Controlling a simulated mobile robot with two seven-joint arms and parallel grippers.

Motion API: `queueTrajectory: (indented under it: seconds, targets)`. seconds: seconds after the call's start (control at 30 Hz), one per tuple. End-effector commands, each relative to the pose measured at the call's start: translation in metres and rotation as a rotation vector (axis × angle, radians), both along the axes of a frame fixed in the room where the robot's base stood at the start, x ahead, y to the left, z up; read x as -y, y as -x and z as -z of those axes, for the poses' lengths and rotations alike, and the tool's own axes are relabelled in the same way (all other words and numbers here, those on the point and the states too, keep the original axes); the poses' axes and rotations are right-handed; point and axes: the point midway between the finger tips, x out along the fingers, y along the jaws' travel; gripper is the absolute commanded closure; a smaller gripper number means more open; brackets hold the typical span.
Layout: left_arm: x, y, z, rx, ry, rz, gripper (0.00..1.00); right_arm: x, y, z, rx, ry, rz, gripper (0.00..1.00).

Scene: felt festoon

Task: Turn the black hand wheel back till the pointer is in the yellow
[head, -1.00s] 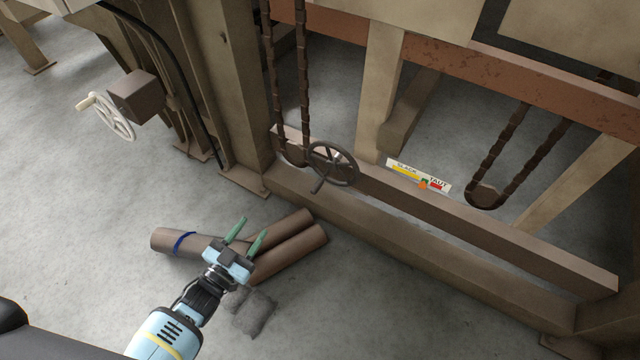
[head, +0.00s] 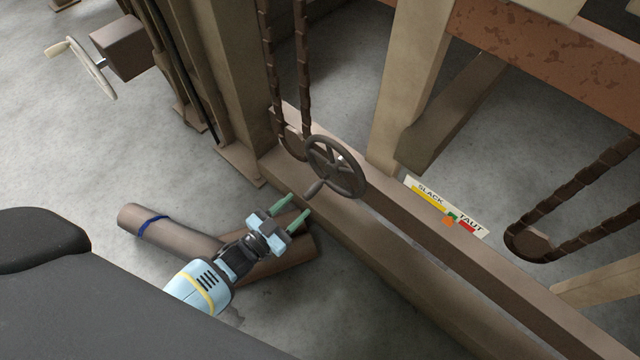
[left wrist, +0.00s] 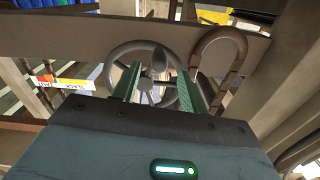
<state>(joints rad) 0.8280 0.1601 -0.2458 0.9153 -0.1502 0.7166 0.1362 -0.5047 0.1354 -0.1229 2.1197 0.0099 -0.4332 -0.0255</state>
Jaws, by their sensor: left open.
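The black hand wheel (head: 349,181), dark and spoked, stands on the beam below a hanging chain; its crank handle (head: 314,189) points down left. My left gripper (head: 300,204) is open and empty, its green fingers just below left of the handle, apparently short of it. In the left wrist view the wheel (left wrist: 113,66) shows beyond and between the fingers (left wrist: 159,70). The scale plate (head: 412,183) has a yellow SLACK band (head: 428,201), a small green part and a red TAUT band (head: 467,227). The orange pointer (head: 448,221) is at the green, between yellow and red. My right gripper is out of view.
Brown rolls (head: 180,236), one with a blue band, lie on the floor under my left arm. A pale hand wheel (head: 95,70) on a brown box is at upper left. Posts and chains (head: 570,208) flank the beam. Floor at lower centre is clear.

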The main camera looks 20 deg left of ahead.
Motion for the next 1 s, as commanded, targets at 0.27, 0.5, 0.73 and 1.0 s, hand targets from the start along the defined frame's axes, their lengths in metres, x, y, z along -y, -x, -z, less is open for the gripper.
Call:
queueTrajectory:
  seconds: [0.27, 0.5, 0.73, 1.0]
  targets:
    - [0.009, -0.025, 0.0, 0.003, 0.002, -0.001, 0.57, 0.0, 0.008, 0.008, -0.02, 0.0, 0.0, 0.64]
    - [0.021, -0.058, 0.001, 0.001, 0.0, -0.001, 0.57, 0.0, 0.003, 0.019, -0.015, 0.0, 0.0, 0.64]
    - [0.026, -0.072, 0.0, 0.0, 0.0, 0.0, 0.57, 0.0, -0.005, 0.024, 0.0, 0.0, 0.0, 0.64]
    - [0.027, -0.073, 0.0, -0.001, 0.0, 0.0, 0.57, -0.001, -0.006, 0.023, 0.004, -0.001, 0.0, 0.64]
